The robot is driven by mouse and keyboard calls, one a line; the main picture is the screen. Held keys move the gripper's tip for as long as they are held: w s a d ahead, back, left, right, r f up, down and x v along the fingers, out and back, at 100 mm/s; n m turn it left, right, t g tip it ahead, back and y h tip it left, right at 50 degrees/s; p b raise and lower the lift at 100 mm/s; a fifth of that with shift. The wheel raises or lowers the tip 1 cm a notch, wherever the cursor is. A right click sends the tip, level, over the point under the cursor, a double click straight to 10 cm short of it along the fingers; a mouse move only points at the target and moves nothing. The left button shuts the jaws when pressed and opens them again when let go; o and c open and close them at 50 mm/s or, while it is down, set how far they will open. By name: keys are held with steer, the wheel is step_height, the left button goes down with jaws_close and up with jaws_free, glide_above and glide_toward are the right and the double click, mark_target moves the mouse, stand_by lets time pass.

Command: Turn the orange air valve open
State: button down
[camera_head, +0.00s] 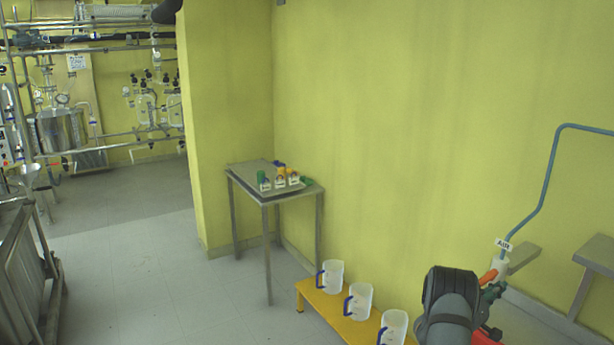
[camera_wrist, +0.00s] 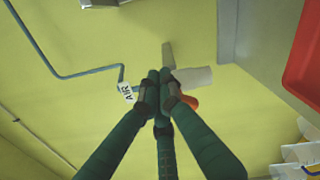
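The orange air valve handle (camera_head: 488,276) is low on the yellow wall at the right of the head view, below a blue-grey pipe with a white AIR tag (camera_head: 503,245). The handle also shows in the wrist view (camera_wrist: 189,101), partly hidden behind my fingers. The AIR tag hangs just left of the fingertips there (camera_wrist: 127,92). My gripper (camera_head: 494,291) has green fingers and is right beside the handle. In the wrist view its fingertips (camera_wrist: 160,76) are drawn together with nothing visible between them. I cannot tell whether they touch the handle.
A yellow bench (camera_head: 340,306) with several clear jugs stands left of my arm. A metal table (camera_head: 245,175) with small bottles is farther back. Grey ledges (camera_head: 598,252) stick out at the right. A red tray (camera_wrist: 304,62) shows in the wrist view. The floor at left is clear.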

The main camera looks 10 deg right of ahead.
steer(key=shift+d, duration=0.25)
steer(key=shift+w+a+f+b, duration=0.15)
steer(key=shift+w+a+b, duration=0.15)
steer(key=shift+w, duration=0.25)
stand_by(0.9)
steer(key=shift+w, duration=0.1)
stand_by(0.4)
steer(key=shift+w+a+r+b, duration=0.1)
steer(key=shift+w+r+b, duration=0.15)
steer(key=shift+r, duration=0.3)
steer(key=shift+w+a+r+b, duration=0.1)
steer(key=shift+w+r+b, duration=0.1)
steer(key=shift+r, duration=0.3)
steer(key=shift+r, duration=0.15)
steer(key=b, duration=0.1)
glide_toward(493, 278)
steer(key=shift+s+d+r, duration=0.2)
steer(key=shift+d+r, duration=0.3)
steer(key=shift+d, duration=0.1)
steer(key=shift+s+d+r, duration=0.15)
steer(key=shift+d+r, duration=0.3)
steer(key=shift+d, duration=0.15)
